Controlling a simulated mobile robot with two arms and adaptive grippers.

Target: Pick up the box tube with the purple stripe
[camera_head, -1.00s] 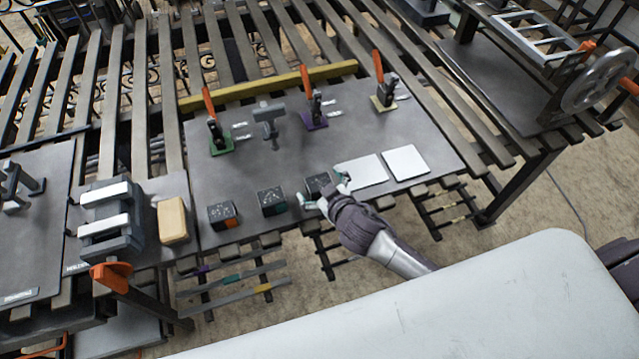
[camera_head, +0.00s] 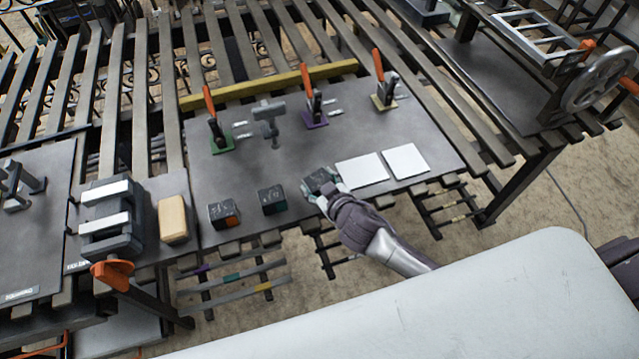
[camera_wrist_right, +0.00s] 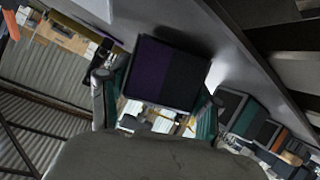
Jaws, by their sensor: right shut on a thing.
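The box tube with the purple stripe (camera_wrist_right: 168,72) is a short dark block with a wide purple band in the right wrist view. It sits between the two fingers of my right gripper (camera_wrist_right: 157,105), which is shut on it. In the head view the box tube (camera_head: 319,179) is at the front edge of the grey table plate, tilted a little, with my right gripper (camera_head: 320,194) at its near side. Its purple band is hidden there. I cannot tell how far it is above the plate. My left gripper is not in view.
Left of it stand similar blocks with teal (camera_head: 272,200) and orange (camera_head: 223,214) bands. Two white plates (camera_head: 405,161) lie close on the right. Orange-handled clamps (camera_head: 313,99) stand behind on the grey plate (camera_head: 255,165). Banded bars (camera_head: 230,279) lie on a rack below the front edge.

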